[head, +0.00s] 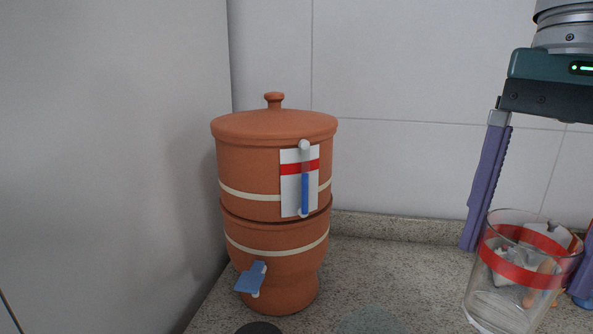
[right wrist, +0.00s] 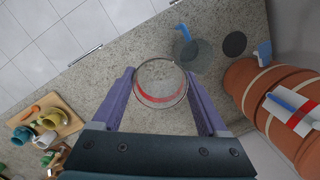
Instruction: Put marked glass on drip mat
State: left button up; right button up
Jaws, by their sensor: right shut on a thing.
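My right gripper (head: 525,268) is shut on a clear glass with a red band (head: 515,270). The glass is upright or slightly tilted at the lower right of the head view. In the right wrist view the glass (right wrist: 161,98) sits between the two purple fingers of the gripper (right wrist: 160,74). A dark round mat (right wrist: 234,43) lies on the counter below the clay filter's tap, apart from the glass; its edge shows at the bottom of the head view (head: 258,328). My left gripper is not in view.
A clay water filter (head: 272,200) with a blue tap (head: 251,278) stands by the left wall. A grey disc (right wrist: 200,58) with a blue piece (right wrist: 183,32) lies beside the dark mat. A wooden board (right wrist: 62,118) holds cups and other items.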

jog(key=s+r+n+p, duration=0.2)
jog(key=r+n+p, duration=0.1)
jog(key=r+p, duration=0.9)
jog(key=s+r+n+p, duration=0.2)
jog(key=r+n+p, duration=0.1)
jog(key=r+p, duration=0.9)
jog(key=s+r+n+h+p, duration=0.1)
jog(key=s+r+n+p, duration=0.1)
jog(key=r+p, duration=1.1)
notch_tip(320, 180, up, 2)
jog(key=shift+s+a+r+n+g, duration=0.2)
jog(key=shift+a+n+g, duration=0.25)
jog(key=shift+n, duration=0.25)
jog(key=shift+f, duration=0.15)
